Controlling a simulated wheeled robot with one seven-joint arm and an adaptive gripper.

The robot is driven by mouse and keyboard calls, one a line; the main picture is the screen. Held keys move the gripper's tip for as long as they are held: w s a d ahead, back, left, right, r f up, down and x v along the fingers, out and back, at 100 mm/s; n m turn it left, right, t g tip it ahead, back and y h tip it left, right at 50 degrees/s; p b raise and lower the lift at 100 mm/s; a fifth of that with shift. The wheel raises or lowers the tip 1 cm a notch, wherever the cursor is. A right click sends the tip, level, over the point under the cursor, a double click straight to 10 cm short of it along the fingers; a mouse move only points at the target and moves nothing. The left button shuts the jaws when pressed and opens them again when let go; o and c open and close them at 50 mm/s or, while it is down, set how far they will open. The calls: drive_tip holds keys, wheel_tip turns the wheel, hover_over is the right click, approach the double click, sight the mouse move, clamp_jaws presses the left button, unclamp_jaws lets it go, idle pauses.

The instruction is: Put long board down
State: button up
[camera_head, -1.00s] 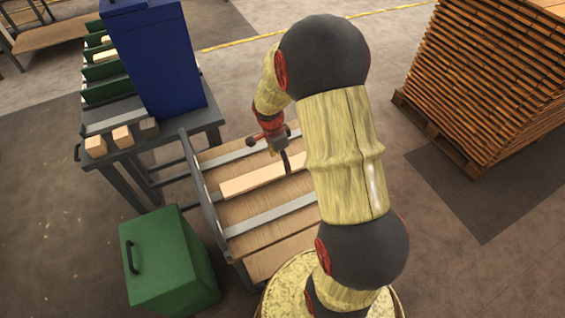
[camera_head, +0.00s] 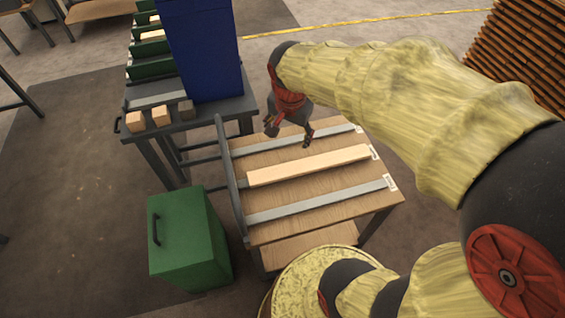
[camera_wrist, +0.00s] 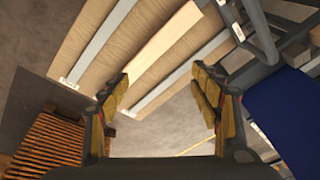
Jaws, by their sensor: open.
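The long board (camera_head: 310,166) is a pale wooden bar. It lies flat on the wooden table (camera_head: 345,209), between two grey metal strips. It also shows in the wrist view (camera_wrist: 163,50), beyond the fingers. My gripper (camera_head: 289,137) is above the table, near the far edge beyond the board, and apart from it. In the wrist view my gripper (camera_wrist: 163,92) has its two fingers wide apart with nothing between them.
A dark bench (camera_head: 215,112) at the back left holds a blue cabinet (camera_head: 205,50), green dividers and several small wood blocks (camera_head: 161,116). A green box (camera_head: 185,240) stands on the floor at front left. Stacked boards (camera_head: 520,60) are at the far right.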

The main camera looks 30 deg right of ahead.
drive_tip(key=s+a+r+n+t, duration=0.1)
drive_tip(key=s+a+r+n, duration=0.2)
drive_tip(key=s+a+n, duration=0.2)
drive_tip(key=s+a+r+n+t+y, duration=0.1)
drive_tip(key=s+a+r+n+t, duration=0.1)
drive_tip(key=s+a+r+n, duration=0.2)
drive_tip(key=s+n, duration=0.2)
drive_tip(key=s, duration=0.1)
drive_tip(key=shift+a+r+n, duration=0.25)
drive_tip(key=shift+a+n, duration=0.05)
drive_tip(key=shift+a, duration=0.1)
drive_tip(key=shift+d, duration=0.1)
